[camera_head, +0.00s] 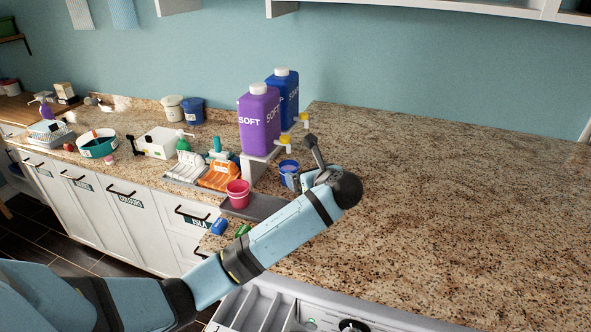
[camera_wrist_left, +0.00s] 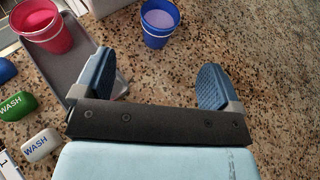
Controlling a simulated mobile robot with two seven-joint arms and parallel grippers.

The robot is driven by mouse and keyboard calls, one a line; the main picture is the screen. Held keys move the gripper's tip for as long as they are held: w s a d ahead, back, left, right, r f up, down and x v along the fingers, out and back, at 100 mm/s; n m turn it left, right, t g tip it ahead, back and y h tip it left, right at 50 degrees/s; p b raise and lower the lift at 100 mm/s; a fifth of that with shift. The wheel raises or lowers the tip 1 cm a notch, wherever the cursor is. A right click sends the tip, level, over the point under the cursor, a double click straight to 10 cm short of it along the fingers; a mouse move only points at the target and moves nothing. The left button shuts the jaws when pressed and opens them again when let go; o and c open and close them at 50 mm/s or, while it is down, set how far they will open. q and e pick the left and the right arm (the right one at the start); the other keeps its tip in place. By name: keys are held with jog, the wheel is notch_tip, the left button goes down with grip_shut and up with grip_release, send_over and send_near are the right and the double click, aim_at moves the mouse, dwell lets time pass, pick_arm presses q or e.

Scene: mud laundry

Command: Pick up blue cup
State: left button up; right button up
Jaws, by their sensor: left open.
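The blue cup (camera_head: 287,166) stands upright on the granite counter, just in front of the two detergent jugs. In the left wrist view the blue cup (camera_wrist_left: 158,38) shows at the top middle, with pale purple contents. My left gripper (camera_head: 305,172) is close to it, partly overlapping it in the head view. In the left wrist view my left gripper (camera_wrist_left: 155,78) is open and empty. The cup is ahead of the gap between its fingers, and no contact shows. My right gripper is not in view.
A pink cup (camera_head: 238,194) stands on a grey tray (camera_head: 262,207) to the left; it also shows in the left wrist view (camera_wrist_left: 48,38). Purple (camera_head: 258,122) and dark blue (camera_head: 284,92) jugs stand behind. Small WASH blocks (camera_wrist_left: 40,145) lie front left. Counter right is clear.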

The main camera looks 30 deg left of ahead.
pick_arm(q)
send_near(285, 165)
jog(key=shift+w+a+f+p, duration=0.2)
jog(key=shift+a+f+p, duration=0.2)
jog(key=shift+a, duration=0.15)
jog(key=shift+w+a+f, duration=0.15)
jog(key=shift+w+a, duration=0.05)
jog(key=shift+w+a+p, duration=0.25)
jog(key=shift+a+p, duration=0.05)
jog(key=shift+a, duration=0.2)
jog(key=p+x, duration=0.1)
jog(key=x, duration=0.2)
jog(key=shift+w+a+f, duration=0.1)
jog(key=shift+w+a, duration=0.1)
jog(key=shift+w, duration=0.05)
jog(key=shift+w+a+f, duration=0.2)
jog(key=shift+a, duration=0.1)
jog(key=shift+c, duration=0.3)
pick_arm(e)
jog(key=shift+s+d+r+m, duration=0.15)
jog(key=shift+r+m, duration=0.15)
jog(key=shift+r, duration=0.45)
pick_arm(q)
jog(key=c, duration=0.9)
jog(key=shift+c, duration=0.2)
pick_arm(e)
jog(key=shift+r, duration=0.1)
